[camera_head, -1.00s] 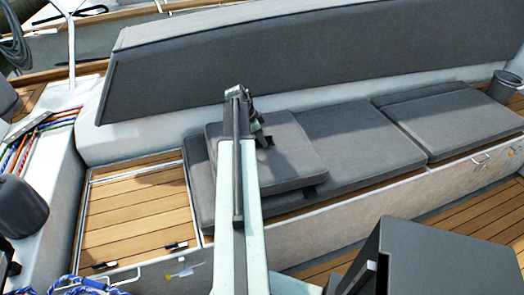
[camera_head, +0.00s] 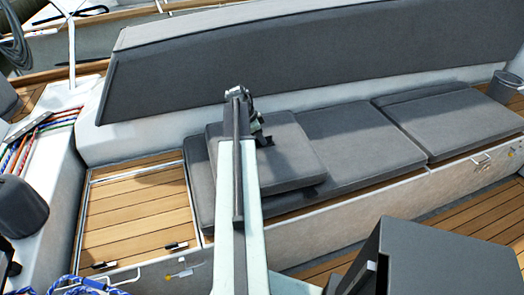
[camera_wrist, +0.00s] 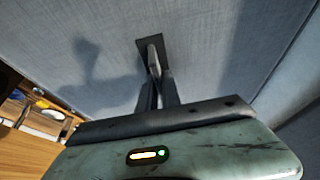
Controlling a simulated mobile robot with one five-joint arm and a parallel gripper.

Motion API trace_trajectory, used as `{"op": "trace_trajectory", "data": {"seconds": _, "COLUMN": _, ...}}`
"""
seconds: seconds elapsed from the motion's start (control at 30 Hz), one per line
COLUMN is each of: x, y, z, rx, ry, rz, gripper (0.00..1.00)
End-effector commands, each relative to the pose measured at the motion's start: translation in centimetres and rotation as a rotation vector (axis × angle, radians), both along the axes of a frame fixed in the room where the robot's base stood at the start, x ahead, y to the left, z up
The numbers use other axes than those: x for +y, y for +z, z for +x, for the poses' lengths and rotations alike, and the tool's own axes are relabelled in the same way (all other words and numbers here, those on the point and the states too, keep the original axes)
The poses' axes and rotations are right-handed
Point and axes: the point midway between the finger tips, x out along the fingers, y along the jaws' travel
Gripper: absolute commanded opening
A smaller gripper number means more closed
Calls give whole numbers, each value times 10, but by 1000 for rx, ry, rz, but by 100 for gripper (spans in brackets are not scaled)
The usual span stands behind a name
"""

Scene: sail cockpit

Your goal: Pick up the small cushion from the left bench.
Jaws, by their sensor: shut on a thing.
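The small grey cushion (camera_head: 292,158) lies over the longer bench cushions, on the left part of the bench in the head view. My arm crosses in front of it and hides part of it. My gripper (camera_head: 262,136) is at the cushion's top. In the wrist view, the fingers of my gripper (camera_wrist: 155,62) are together on a dark strap or tab (camera_wrist: 146,44) on the cushion's grey fabric (camera_wrist: 205,60). A dark shadow shows under the cushion's near right edge; whether it is clear of the bench is hard to tell.
Grey bench cushions (camera_head: 362,148) run right, under a long grey backrest (camera_head: 300,65). A wooden hatch (camera_head: 135,215) is left of them. A dark bucket (camera_head: 504,86) stands at the far right. Coloured ropes (camera_head: 35,142) lie at the left.

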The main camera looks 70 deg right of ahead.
Motion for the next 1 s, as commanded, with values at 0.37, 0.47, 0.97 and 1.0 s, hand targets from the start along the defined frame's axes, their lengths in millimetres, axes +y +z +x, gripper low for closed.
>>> {"op": "trace_trajectory", "data": {"seconds": 0.37, "x": 0, "y": 0, "z": 0, "rx": 0, "ry": 0, "rz": -1, "gripper": 0}}
{"op": "trace_trajectory", "data": {"seconds": 0.47, "x": 0, "y": 0, "z": 0, "rx": 0, "ry": 0, "rz": -1, "gripper": 0}}
{"op": "trace_trajectory", "data": {"seconds": 0.97, "x": 0, "y": 8, "z": 0, "rx": 1, "ry": 0, "rz": -1, "gripper": 0}}
{"op": "trace_trajectory", "data": {"seconds": 1.0, "x": 0, "y": 12, "z": 0, "rx": 1, "ry": 0, "rz": -1, "gripper": 0}}
